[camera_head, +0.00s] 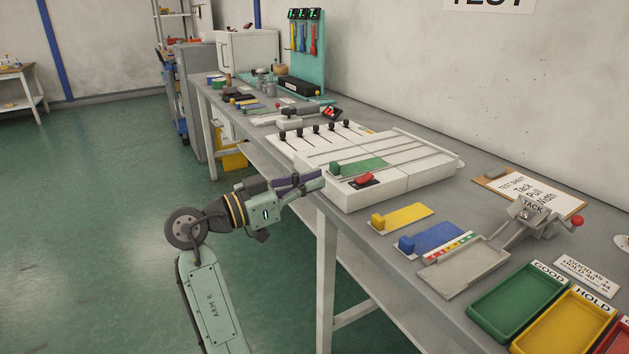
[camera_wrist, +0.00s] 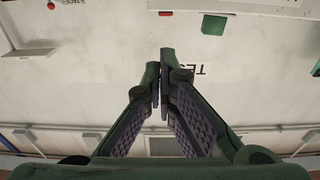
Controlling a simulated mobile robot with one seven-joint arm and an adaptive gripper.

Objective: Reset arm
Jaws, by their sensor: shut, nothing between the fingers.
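My arm (camera_head: 212,290) rises from the bottom of the head view, bends at a round joint and reaches right to the front edge of the workbench (camera_head: 230,112). My gripper (camera_head: 318,179) is at the near left corner of the white track unit (camera_head: 400,181), close to its side wall; I cannot tell whether they touch. In the wrist view my gripper (camera_wrist: 161,80) is shut, with its fingertips together and nothing between them. The wrist picture is upside down and shows the wall behind the fingers.
The track unit carries a green block (camera_head: 334,168) and a red button (camera_head: 364,179). To its right are a yellow strip (camera_head: 408,216), a blue strip (camera_head: 436,237), the tack tester (camera_head: 530,213), a green tray (camera_head: 515,303) and a yellow tray (camera_head: 563,325). Open floor (camera_head: 90,220) lies left.

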